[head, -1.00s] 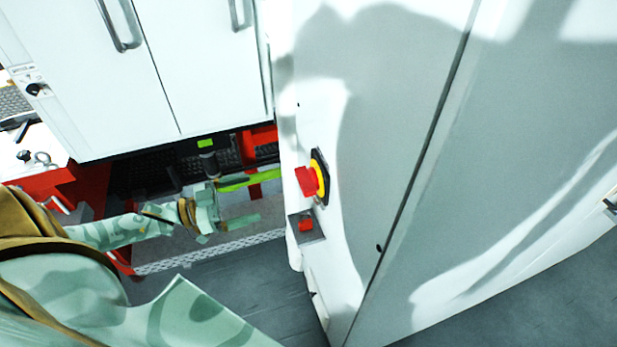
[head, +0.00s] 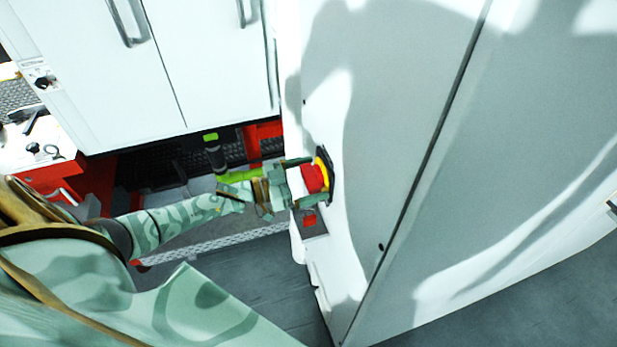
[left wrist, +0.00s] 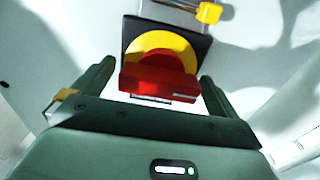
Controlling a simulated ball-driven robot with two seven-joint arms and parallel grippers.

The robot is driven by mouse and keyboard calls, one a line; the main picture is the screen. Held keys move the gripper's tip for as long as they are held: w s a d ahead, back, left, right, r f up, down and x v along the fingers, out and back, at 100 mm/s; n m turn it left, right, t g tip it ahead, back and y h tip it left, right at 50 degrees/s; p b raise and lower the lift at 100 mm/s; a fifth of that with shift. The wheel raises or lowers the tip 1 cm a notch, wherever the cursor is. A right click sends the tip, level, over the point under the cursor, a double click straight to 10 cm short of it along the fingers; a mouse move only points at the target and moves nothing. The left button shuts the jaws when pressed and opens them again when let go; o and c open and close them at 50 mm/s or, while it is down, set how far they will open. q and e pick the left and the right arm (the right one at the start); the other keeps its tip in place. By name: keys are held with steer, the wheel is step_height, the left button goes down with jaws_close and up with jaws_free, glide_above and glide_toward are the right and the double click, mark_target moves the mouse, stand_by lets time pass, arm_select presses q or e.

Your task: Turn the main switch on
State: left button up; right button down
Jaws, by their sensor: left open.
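The main switch (head: 315,178) is a red handle on a yellow disc with a black square plate, on the side of the white cabinet. In the left wrist view its red handle (left wrist: 158,80) lies across the lower part of the yellow disc. My left gripper (head: 308,180) is open at the switch, with one finger above the red handle and one below it in the head view. In the left wrist view the fingers stand on either side of the handle. I cannot tell whether they touch it. My right gripper is not in view.
A smaller red device (head: 310,221) on a grey plate sits just below the switch. The white cabinet (head: 400,110) fills the right side. A white double-door cupboard (head: 110,75) stands at the upper left. Grey floor (head: 255,275) is clear below.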

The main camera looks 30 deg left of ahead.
arm_select(q)
steer(key=c, duration=1)
steer(key=shift+m, duration=0.5)
steer(key=m+b, duration=0.1)
steer(key=m, duration=0.2)
steer(key=shift+f+m+b, duration=0.1)
steer(key=shift+m+b, duration=0.2)
steer(key=shift+m, duration=0.1)
steer(key=m+b, duration=0.1)
steer(key=m, duration=0.3)
steer(key=shift+m+b, duration=0.3)
steer(key=shift+b, duration=0.1)
steer(key=m+b, duration=0.2)
steer(key=m, duration=0.3)
steer(key=shift+f, duration=0.1)
steer(key=shift+m+b, duration=1.05)
steer(key=shift+m, duration=0.95)
steer(key=o, duration=1)
